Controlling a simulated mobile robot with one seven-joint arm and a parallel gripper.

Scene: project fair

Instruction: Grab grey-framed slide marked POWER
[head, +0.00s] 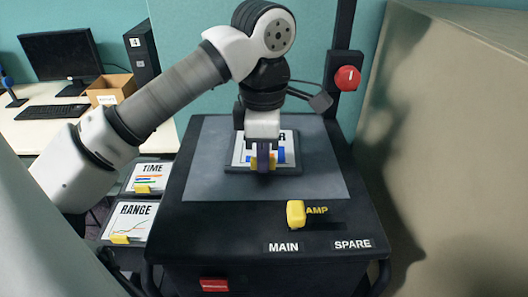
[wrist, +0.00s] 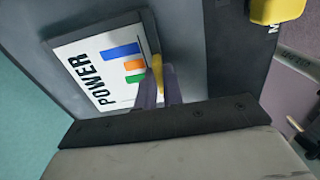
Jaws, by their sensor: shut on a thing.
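The grey-framed slide marked POWER (head: 240,152) lies on the grey top plate of the black cart, near its back. My arm partly covers its lettering in the head view. In the wrist view the slide (wrist: 88,72) shows the full word POWER and a blue, orange and green bar chart. My gripper (head: 263,166) is over the slide's near edge, its fingers shut on the slide's yellow tab (wrist: 157,68). The fingers also show in the wrist view (wrist: 160,88). I cannot tell whether the slide is touching the plate.
Slides marked TIME (head: 148,174) and RANGE (head: 128,219) sit in trays left of the black cart (head: 200,228). A yellow knob (head: 296,213) stands in front of the plate. A post with a red knob (head: 347,78) rises behind. A beige partition (head: 450,130) is close on the right.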

